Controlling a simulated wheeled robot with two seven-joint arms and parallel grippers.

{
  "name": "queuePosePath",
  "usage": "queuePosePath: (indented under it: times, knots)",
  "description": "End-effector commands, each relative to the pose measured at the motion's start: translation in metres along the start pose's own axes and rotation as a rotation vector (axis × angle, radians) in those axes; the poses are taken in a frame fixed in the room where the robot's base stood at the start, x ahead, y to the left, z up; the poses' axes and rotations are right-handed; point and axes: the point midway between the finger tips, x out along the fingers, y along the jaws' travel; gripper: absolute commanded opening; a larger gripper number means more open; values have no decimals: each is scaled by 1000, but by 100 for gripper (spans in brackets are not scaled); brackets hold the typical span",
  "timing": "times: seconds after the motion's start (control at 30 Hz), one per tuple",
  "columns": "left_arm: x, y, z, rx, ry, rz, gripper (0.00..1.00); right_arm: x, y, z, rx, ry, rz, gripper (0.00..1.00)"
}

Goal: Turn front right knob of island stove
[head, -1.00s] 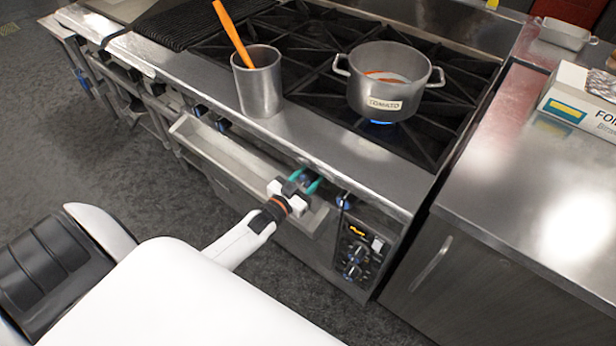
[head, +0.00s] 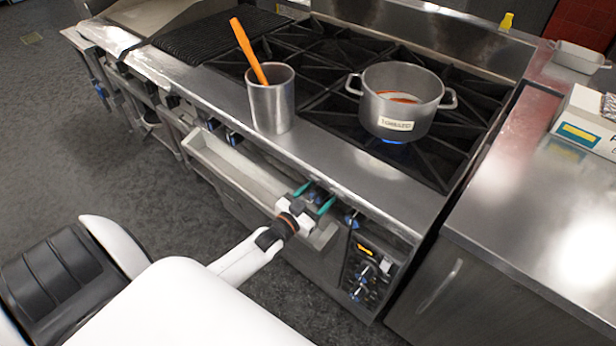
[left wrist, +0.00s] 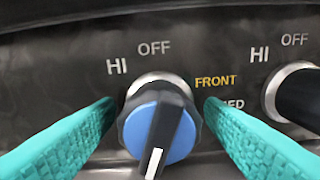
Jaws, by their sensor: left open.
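The island stove (head: 350,165) has a row of knobs along its front panel. My left gripper (head: 318,197) is open at this panel, its teal fingers on either side of a blue-faced knob (left wrist: 160,125). In the left wrist view a small gap shows between each finger and the knob. The knob's white pointer line points down and slightly left. OFF and HI are printed above it, and FRONT to its right. A second knob (left wrist: 297,97) is to the right; it also shows in the head view (head: 351,219). My right gripper is out of view.
A pot (head: 401,100) marked TOMATO stands over a blue flame. A metal cup (head: 271,103) with an orange-handled utensil stands on the front ledge. A tray-like ledge (head: 235,170) juts out below the knobs. A steel counter (head: 530,205) is at the right.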

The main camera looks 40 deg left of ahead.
Motion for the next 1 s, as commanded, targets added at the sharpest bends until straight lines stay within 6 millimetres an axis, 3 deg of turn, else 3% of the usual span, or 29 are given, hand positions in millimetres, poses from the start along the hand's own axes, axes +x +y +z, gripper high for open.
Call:
queuePosePath:
  times: [0.53,0.7,1.0]
  knots:
    - [-101,0,-2,0,4,0,63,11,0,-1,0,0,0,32]
    - [-115,0,-1,0,2,0,63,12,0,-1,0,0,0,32]
    - [-117,0,0,0,1,0,63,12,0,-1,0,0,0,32]
